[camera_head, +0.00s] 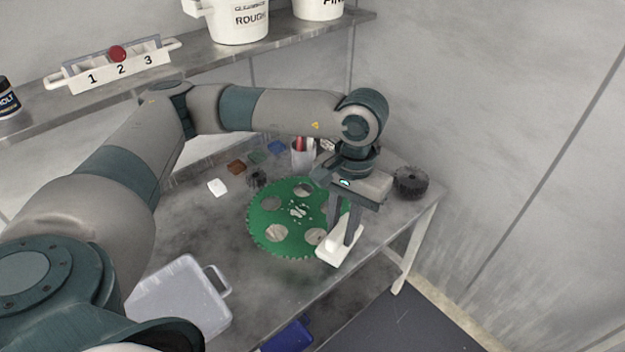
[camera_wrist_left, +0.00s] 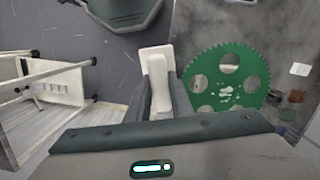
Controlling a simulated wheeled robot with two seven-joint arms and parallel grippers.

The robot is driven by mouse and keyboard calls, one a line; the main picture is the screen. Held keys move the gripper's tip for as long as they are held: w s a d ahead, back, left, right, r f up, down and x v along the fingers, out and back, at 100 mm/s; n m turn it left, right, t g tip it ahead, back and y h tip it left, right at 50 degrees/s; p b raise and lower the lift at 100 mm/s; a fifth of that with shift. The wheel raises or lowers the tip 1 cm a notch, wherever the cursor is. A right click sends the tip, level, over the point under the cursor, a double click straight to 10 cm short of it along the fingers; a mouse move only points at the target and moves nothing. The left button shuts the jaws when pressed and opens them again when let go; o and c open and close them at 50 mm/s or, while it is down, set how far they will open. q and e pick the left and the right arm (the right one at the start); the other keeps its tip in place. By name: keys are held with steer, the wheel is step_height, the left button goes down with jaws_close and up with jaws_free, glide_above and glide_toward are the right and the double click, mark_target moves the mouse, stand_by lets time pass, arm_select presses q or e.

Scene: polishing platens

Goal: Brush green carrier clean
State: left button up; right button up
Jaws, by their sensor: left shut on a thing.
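The green carrier (camera_head: 272,218) is a toothed disc with several round holes, lying flat on the grey table. White specks (camera_head: 298,211) lie around its middle. It also shows in the left wrist view (camera_wrist_left: 242,62), right of my gripper. My left gripper (camera_head: 341,240) is shut on a white brush (camera_head: 333,252), at the carrier's right front edge near the table's front edge. The brush shows between the fingers in the left wrist view (camera_wrist_left: 156,62). Its bristles are not visible, and I cannot tell whether it touches the carrier. My right gripper is not in view.
A white tray (camera_head: 222,279) stands at the table's front left. A black ribbed wheel (camera_head: 410,182) lies at the right end. A cup with pens (camera_head: 302,153) and small coloured pieces lie behind the carrier. A shelf (camera_head: 205,62) holds white buckets and a numbered rack.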

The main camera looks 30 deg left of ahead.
arm_select(q)
steer(key=shift+w+a+f, duration=0.1)
steer(key=shift+w+a, duration=0.05)
steer(key=shift+w, duration=0.25)
steer(key=w+a+f+n, duration=0.2)
steer(key=w+a+n, duration=0.2)
steer(key=a, duration=0.3)
steer(key=w+a+f+n+h, duration=0.1)
steer(key=w+a+f+n, duration=0.1)
steer(key=w+a+n, duration=0.3)
steer(key=shift+w+a+n+b, duration=0.3)
steer(key=shift+a+b, duration=0.1)
steer(key=shift+a, duration=0.45)
steer(key=shift+f, duration=0.1)
